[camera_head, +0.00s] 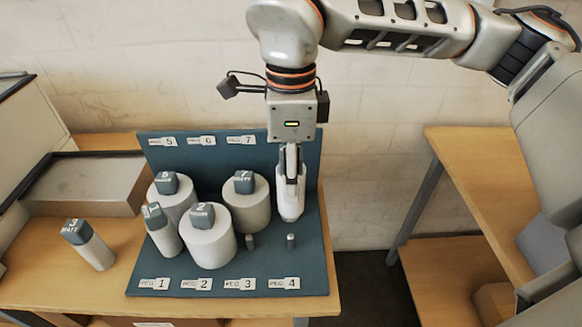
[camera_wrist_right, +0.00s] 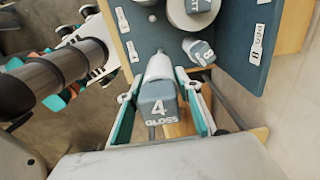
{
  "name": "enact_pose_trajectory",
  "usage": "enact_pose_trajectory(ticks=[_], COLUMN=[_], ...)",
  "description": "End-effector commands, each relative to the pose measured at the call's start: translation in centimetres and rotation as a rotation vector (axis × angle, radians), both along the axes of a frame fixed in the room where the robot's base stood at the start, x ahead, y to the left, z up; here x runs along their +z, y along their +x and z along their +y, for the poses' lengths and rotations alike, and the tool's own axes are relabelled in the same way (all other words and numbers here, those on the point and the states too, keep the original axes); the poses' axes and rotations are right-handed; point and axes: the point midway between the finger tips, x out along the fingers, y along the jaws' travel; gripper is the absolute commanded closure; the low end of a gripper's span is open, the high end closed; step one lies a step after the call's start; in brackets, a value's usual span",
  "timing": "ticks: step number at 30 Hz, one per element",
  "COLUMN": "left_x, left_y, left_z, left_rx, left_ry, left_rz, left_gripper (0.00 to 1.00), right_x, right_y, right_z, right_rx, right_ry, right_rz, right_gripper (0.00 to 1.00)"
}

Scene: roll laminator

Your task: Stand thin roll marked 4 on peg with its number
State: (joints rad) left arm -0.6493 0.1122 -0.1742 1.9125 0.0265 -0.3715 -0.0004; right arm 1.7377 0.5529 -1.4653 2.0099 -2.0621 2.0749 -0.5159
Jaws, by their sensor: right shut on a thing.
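My right gripper (camera_head: 290,212) points down over the right side of the blue peg board (camera_head: 312,262). It is shut on the thin grey roll (camera_wrist_right: 160,66), whose blue-grey cap reads "4 GLOSS" in the right wrist view. In the head view the fingers largely hide the roll. A short bare peg (camera_head: 291,241) stands just in front of and below the gripper, in line with the label PEG 4 (camera_head: 285,284). The roll appears apart from this peg, behind it. My left gripper is not in view.
Another bare peg (camera_head: 250,241) stands left of it. Thick rolls (camera_head: 208,246) and a thin roll (camera_head: 166,240) fill the board's left and middle. A loose thin roll (camera_head: 94,250) stands on the table left of the board. A grey tray (camera_head: 85,185) lies behind.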

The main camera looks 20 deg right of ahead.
Motion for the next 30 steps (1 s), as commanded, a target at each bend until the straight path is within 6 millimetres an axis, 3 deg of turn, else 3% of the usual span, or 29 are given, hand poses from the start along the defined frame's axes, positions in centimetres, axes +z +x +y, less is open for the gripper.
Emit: enact_pose_trajectory(ticks=[14, 21, 30], left_x=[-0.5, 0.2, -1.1], left_y=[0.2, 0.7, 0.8], left_z=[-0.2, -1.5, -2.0], left_rx=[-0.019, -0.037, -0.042], left_ry=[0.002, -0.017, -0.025], left_rz=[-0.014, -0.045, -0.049], left_gripper=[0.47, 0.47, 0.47], right_x=[-4.6, -6.8, -9.4], right_y=[0.0, 0.0, 0.0], right_z=[0.0, 0.0, 0.0], right_rx=[0.001, 0.001, 0.002], right_ry=[0.0, 0.0, 0.001], right_rz=[0.001, 0.001, -0.001], right_gripper=[0.88, 0.88, 0.88])
